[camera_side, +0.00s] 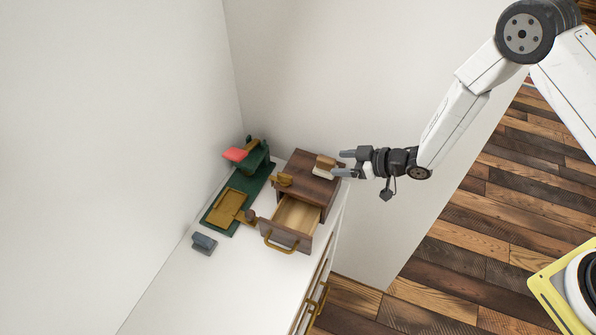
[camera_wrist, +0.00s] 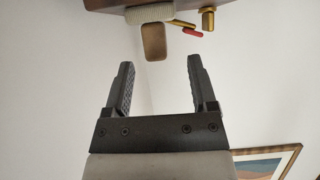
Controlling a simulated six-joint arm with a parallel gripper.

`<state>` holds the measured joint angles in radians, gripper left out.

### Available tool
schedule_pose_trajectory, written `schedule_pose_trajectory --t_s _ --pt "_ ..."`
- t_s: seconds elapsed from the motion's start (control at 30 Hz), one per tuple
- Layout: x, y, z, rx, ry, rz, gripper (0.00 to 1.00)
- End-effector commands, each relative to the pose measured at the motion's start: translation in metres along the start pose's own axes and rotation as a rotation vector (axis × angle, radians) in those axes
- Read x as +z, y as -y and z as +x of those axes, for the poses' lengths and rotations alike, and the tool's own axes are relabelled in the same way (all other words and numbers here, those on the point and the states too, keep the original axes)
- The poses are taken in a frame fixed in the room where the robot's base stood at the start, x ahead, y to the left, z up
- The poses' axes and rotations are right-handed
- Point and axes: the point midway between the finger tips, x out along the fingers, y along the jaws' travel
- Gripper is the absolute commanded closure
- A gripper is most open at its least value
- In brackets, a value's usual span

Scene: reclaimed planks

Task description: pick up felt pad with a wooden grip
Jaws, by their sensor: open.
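The felt pad with a wooden grip (camera_side: 324,168) rests on top of the small wooden cabinet (camera_side: 305,174), near its right edge. Its brown wooden grip (camera_wrist: 154,43) and pale felt (camera_wrist: 150,14) show in the wrist view, ahead of the fingertips. My gripper (camera_side: 341,163) is open and empty, just right of the pad in the side view. In the wrist view my gripper (camera_wrist: 160,62) has its two fingers apart, with the wooden grip lined up roughly between them but beyond the tips.
The cabinet's drawer (camera_side: 291,216) is pulled open and looks empty. A brass-coloured piece (camera_side: 281,180) sits at the cabinet's left edge. A green stand (camera_side: 257,160) with a red part (camera_side: 235,154) and a grey block (camera_side: 204,243) stand left. The white counter front (camera_side: 200,290) is clear.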

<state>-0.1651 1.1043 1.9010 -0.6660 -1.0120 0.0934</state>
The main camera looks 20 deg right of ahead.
Motion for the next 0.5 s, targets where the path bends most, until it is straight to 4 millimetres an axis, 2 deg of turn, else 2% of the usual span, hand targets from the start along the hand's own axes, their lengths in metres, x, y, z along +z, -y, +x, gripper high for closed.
schedule_pose_trajectory --t_s 0.17,0.5 --pt "0.0 -0.001 0.008 -0.001 0.0 0.0 0.26" --pt "0.0 -0.004 0.04 0.0 0.0 0.0 0.26"
